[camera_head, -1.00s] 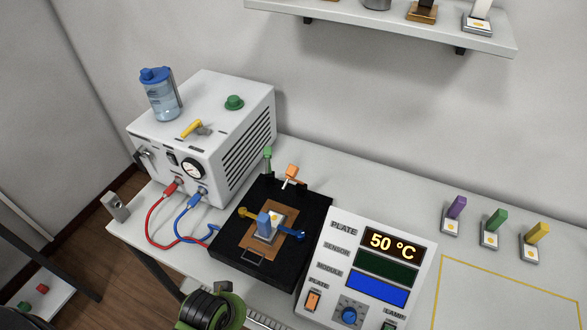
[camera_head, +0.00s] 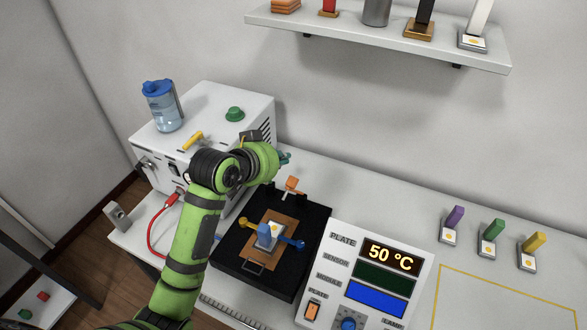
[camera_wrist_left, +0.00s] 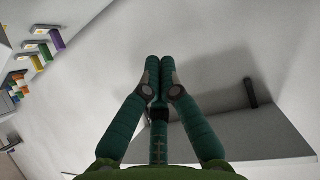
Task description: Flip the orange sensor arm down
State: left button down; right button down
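The orange sensor arm (camera_head: 291,184) stands raised at the back edge of the black plate unit (camera_head: 231,255), its orange block on top of a pale stem. A module with a blue handle (camera_head: 264,232) sits on the copper-coloured plate in the middle, between a yellow-knobbed lever and a blue-knobbed lever. My left gripper (camera_head: 286,158) is behind and slightly above the orange arm, apart from it in the picture; most of it is hidden by my wrist. In the left wrist view, its teal fingers (camera_wrist_left: 160,66) are together with nothing visible between them. My right gripper is not in view.
A white box unit (camera_head: 148,140) with a blue-lidded bottle (camera_head: 161,105) stands at the left. A control panel (camera_head: 345,241) reading 50 °C is at the right of the plate. Purple, green and yellow handled modules stand further right. A wall shelf (camera_head: 380,35) hangs above.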

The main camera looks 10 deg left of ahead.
pick_arm(q)
jog(key=shift+s, duration=0.1)
jog(key=p, duration=0.5)
send_over(294, 190)
jog(key=w, duration=0.2)
jog(key=f, duration=0.7)
jog(key=shift+s+a+f, duration=0.15)
jog(key=shift+s+f, duration=0.05)
jog(key=shift+f, duration=0.15)
jog(key=shift+s+a+f, duration=0.1)
jog(key=shift+s, duration=0.15)
jog(key=shift+w+f, duration=0.15)
